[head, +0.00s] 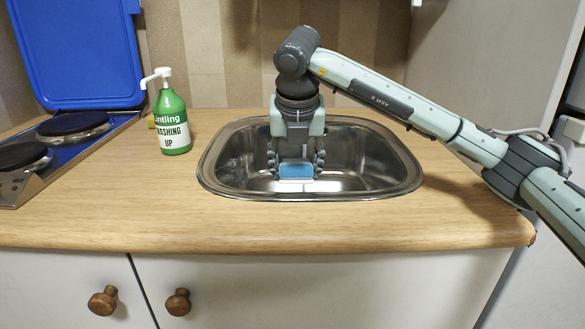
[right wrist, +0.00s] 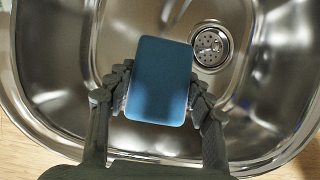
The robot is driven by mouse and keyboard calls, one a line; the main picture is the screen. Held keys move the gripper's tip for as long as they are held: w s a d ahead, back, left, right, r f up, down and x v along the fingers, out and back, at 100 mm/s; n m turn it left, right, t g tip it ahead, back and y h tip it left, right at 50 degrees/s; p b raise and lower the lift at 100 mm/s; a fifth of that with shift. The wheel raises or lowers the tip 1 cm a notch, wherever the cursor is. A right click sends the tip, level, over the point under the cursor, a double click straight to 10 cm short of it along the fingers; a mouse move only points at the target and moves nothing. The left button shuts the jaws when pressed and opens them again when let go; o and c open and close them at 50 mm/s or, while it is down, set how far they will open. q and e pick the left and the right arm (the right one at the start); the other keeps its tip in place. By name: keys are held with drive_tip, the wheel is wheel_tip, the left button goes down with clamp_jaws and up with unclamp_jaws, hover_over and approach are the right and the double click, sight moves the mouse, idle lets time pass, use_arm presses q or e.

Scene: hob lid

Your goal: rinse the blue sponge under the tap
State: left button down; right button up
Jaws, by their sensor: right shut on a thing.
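The blue sponge (head: 296,171) is between the fingers of my right gripper (head: 296,165), over the sink basin. The right gripper is shut on it and points down. In the right wrist view the sponge (right wrist: 160,80) shows its blue face, with a finger of the right gripper (right wrist: 160,100) on each side. The steel sink (head: 385,183) is set in the wooden worktop, and its drain (right wrist: 211,46) lies beside the sponge in the right wrist view. I cannot make out the tap; my right arm hides part of the area behind the sink. My left gripper is not in view.
A green washing-up bottle (head: 173,122) with a white pump stands left of the sink. A hob (head: 75,128) with its blue lid (head: 80,50) raised is at the far left. The worktop (head: 150,210) in front of the sink is clear.

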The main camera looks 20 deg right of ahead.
sight(300, 159)
drive_tip(key=w, duration=0.1)
drive_tip(key=w+d, duration=0.1)
drive_tip(key=w, duration=0.1)
drive_tip(key=shift+d+f+p, duration=0.25)
drive_tip(key=shift+d+p, duration=0.05)
drive_tip(key=shift+d, duration=0.1)
drive_tip(key=shift+w+d+f, duration=0.15)
drive_tip(key=shift+w+d, duration=0.15)
drive_tip(key=shift+w, duration=0.25)
drive_tip(key=shift+w+d+f, duration=0.15)
drive_tip(key=shift+w+d, duration=0.15)
drive_tip(key=shift+w, duration=0.2)
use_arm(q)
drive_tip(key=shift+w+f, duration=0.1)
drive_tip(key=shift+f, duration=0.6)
use_arm(e)
drive_tip(key=w, duration=0.1)
drive_tip(key=w+d, duration=0.1)
drive_tip(key=w, duration=0.1)
drive_tip(key=shift+d+f, duration=0.35)
drive_tip(key=shift+d, duration=0.05)
